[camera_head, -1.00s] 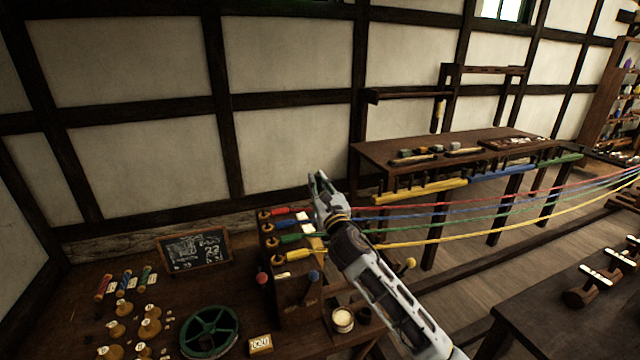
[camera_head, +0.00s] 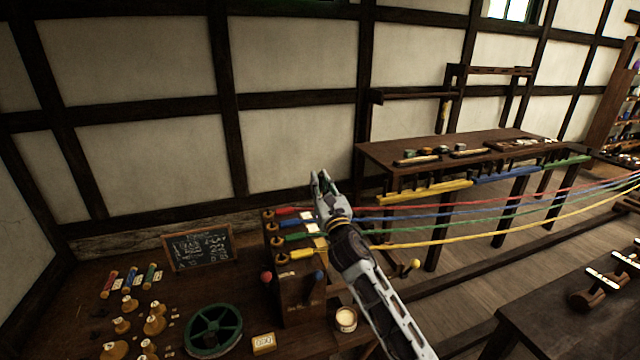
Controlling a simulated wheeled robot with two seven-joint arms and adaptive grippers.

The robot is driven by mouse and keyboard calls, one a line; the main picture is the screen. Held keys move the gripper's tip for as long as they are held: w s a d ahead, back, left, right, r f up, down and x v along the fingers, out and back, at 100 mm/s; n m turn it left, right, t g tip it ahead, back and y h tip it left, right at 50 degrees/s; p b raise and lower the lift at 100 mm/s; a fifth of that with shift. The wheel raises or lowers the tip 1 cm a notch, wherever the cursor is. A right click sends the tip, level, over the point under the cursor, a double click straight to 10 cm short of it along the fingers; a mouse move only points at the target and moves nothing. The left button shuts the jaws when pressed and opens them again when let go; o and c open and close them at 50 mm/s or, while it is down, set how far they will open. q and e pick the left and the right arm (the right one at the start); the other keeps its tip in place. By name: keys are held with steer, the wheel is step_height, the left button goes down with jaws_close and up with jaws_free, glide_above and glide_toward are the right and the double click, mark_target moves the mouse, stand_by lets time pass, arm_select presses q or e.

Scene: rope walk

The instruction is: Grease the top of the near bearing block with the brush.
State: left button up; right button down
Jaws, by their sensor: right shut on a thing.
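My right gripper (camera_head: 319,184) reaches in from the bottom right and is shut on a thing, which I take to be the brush. Its own arm and fingers hide the brush, so its bristles cannot be made out. Which part is the near bearing block is not clear. My left gripper is not in view.
An open pot with pale contents (camera_head: 346,318) stands right of the block. Coloured ropes (camera_head: 500,215) run right from the block, past a long bench (camera_head: 470,148).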

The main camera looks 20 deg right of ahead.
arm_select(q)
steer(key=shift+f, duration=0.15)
arm_select(e)
steer(key=shift+f, duration=0.15)
steer(key=shift+f+b, duration=1.45)
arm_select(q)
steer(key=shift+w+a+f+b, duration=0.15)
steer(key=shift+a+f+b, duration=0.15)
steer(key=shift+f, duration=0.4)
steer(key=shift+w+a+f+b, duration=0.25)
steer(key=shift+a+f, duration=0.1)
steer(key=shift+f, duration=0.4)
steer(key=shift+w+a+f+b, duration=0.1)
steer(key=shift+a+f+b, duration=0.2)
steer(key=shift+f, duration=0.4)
arm_select(e)
steer(key=shift+f, duration=0.8)
